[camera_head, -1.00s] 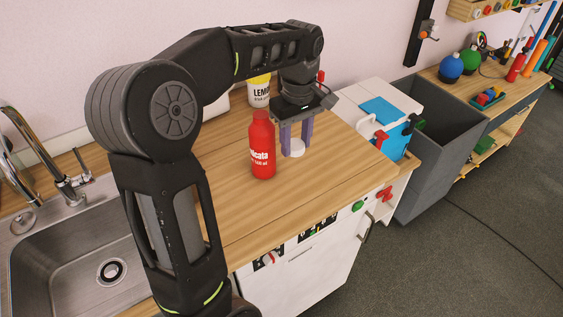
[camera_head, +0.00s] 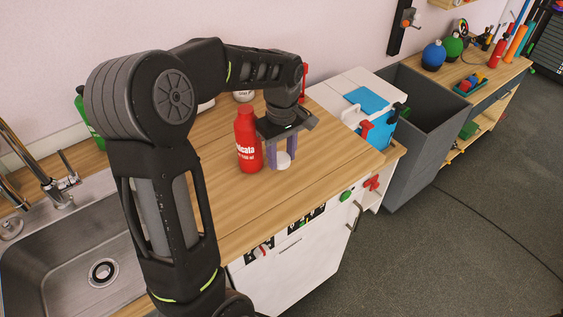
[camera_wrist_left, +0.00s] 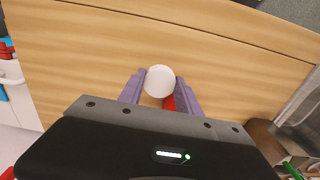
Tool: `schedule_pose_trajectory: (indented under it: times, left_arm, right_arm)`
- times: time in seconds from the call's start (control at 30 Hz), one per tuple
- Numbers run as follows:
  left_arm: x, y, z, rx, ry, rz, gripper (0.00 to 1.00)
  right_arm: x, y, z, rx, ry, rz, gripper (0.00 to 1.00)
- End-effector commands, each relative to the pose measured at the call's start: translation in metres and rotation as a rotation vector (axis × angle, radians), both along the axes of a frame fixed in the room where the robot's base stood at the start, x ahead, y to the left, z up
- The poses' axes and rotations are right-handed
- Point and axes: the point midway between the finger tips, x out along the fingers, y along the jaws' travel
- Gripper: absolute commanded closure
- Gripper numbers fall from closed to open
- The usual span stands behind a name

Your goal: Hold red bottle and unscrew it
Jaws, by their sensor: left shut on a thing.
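The red bottle (camera_head: 248,148) with white lettering stands upright on the wooden counter (camera_head: 318,160) in the head view. My left gripper (camera_head: 280,160) points down just to its right, its purple fingers close beside the bottle; I cannot tell if they touch it. The fingers are shut on a small round white thing (camera_head: 284,161), low over the counter. It also shows as a white disc (camera_wrist_left: 160,81) between the fingertips in the wrist view, with a bit of red behind it. My right gripper is not in view.
A sink (camera_head: 65,240) with a tap lies at the left. A blue-and-white box (camera_head: 374,127) and a grey bin (camera_head: 428,125) are at the right. The counter's front is clear.

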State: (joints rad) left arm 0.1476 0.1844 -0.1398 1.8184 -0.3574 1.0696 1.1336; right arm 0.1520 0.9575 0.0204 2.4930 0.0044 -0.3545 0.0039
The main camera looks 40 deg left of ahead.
Motion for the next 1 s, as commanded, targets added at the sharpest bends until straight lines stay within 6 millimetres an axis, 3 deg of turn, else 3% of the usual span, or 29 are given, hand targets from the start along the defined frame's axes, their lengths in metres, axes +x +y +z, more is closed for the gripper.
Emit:
schedule_pose_trajectory:
  times: [0.2,0.6,0.63,0.87,1.0]
  left_arm:
    - [-0.001,0.000,-0.028,0.000,0.004,0.001,1.00]
    - [0.000,0.000,-0.034,0.000,0.000,0.000,1.00]
    - [0.000,0.000,-0.033,0.000,0.000,0.000,0.58]
    - [0.000,0.000,-0.033,0.000,0.000,0.000,0.40]
    - [0.000,0.000,-0.033,0.000,0.001,0.000,0.38]
  right_arm:
    - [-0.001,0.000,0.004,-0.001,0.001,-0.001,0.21]
    - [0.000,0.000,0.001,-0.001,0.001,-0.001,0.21]
    - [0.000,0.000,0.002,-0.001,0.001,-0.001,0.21]
    - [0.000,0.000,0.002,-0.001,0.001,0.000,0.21]
    - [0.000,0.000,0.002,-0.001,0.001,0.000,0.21]
